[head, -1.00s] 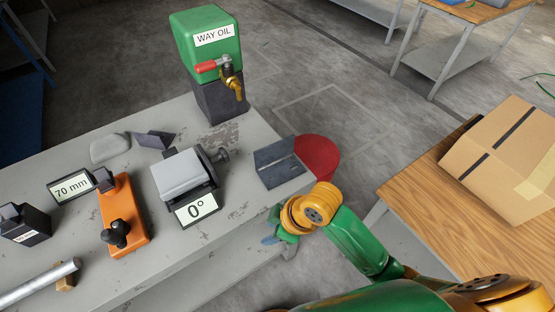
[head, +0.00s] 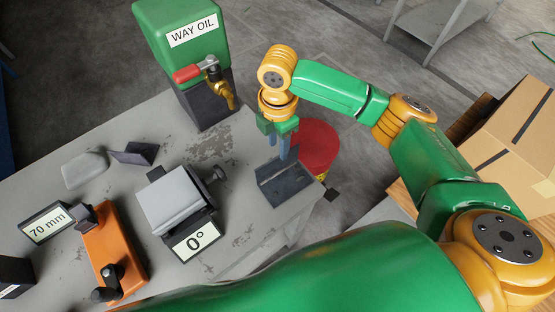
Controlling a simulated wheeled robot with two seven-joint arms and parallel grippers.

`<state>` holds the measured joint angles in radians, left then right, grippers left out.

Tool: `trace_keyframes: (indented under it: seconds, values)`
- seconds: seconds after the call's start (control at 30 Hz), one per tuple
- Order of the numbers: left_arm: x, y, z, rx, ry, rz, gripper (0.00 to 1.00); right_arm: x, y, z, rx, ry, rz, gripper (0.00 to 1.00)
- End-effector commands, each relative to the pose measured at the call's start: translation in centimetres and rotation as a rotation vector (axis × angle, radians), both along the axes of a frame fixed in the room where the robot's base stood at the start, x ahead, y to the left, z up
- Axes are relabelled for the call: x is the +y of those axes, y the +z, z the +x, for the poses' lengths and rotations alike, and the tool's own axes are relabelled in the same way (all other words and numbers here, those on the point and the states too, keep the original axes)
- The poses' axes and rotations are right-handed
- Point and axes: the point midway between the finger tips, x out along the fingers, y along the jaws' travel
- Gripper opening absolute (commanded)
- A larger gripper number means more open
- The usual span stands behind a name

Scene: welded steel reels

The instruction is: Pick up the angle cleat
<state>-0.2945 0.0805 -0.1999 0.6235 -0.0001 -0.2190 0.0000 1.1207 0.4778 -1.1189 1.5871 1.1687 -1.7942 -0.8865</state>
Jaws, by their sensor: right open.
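The angle cleat appears to be the dark grey folded steel piece (head: 287,187) lying on the right end of the grey bench, near its edge. My right gripper (head: 278,152) points down over the far side of this piece, with its blue-grey fingers apart and nothing seen between them. I cannot tell whether the fingertips touch the piece. A smaller dark angled piece (head: 134,153) lies at the back left of the bench. My left gripper is not in view.
A green way oil container (head: 180,35) with a tap stands behind the gripper. A grey block fixture with a 0° sign (head: 195,241) and an orange fixture (head: 112,250) stand to the left. A red round container (head: 318,145) is beyond the bench edge. A cardboard box (head: 515,130) is at right.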

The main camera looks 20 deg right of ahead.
Motion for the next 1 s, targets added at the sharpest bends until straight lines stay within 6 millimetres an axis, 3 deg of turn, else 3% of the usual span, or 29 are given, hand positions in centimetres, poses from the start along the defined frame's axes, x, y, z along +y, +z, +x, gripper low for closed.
trace_keyframes:
  seconds: [0.1, 0.2, 0.47, 0.6, 0.63, 1.0]
  values:
    - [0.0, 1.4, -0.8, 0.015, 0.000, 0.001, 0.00, 0.4, -2.0, 0.0, 0.005, -0.001, -0.001, 0.42]
    - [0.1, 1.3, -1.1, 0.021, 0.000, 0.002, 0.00, 0.4, -3.8, 0.1, 0.002, -0.001, -0.001, 0.42]
    - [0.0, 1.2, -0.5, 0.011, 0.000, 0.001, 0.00, 0.4, -4.6, 0.1, -0.002, 0.000, 0.000, 0.42]
    - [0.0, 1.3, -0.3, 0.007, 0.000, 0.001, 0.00, 0.4, -4.5, 0.1, -0.003, 0.000, 0.000, 0.05]
    - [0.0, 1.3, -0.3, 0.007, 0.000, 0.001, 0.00, 0.4, -4.5, 0.1, -0.003, 0.000, 0.000, 0.00]
    - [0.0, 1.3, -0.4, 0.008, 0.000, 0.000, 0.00, 0.4, -4.5, 0.1, -0.004, 0.000, 0.001, 0.00]
